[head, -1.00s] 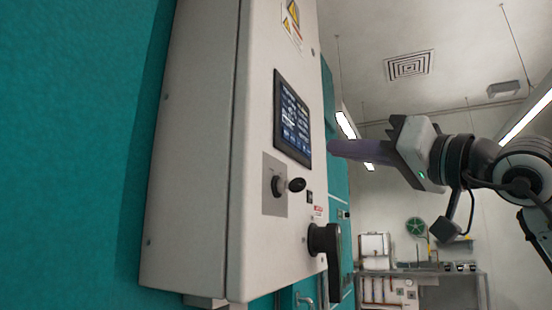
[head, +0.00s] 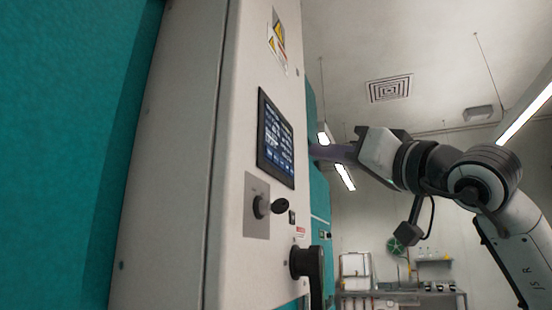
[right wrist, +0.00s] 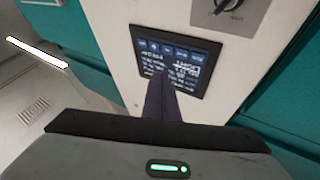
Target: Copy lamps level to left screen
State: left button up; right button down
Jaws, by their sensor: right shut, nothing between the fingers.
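A dark touch screen (head: 275,140) with lit text and buttons is set in the front of a white control cabinet (head: 250,80). It also shows in the right wrist view (right wrist: 208,62), with a row of small blue buttons; its text is too small to read. My right gripper (head: 316,151) is shut and empty, its fingers pointing at the cabinet front near the screen. In the right wrist view its fingertips (right wrist: 160,78) overlap the screen's lower part; I cannot tell whether they touch it. My left gripper is not in view.
Below the screen are a black knob (head: 264,206) on a grey plate and a large black handle (head: 307,263), both sticking out. Warning labels (head: 277,42) are above. A bench (head: 400,293) stands far back, with free room before it.

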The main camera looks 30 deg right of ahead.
aim_at(277, 154)
jog(key=shift+w+a+p, duration=0.4)
jog(key=shift+w+a, duration=1.15)
jog(key=shift+w, duration=0.25)
dwell(0.8)
jog(key=shift+w+a, duration=0.25)
jog(key=shift+w, duration=0.05)
jog(key=shift+w+a+p, duration=0.2)
jog(key=shift+w+p, duration=0.05)
jog(key=shift+p, duration=0.1)
dwell(0.5)
jog(key=shift+s, duration=0.1)
jog(key=shift+s+d, duration=0.45)
jog(key=shift+s, duration=0.05)
dwell(0.3)
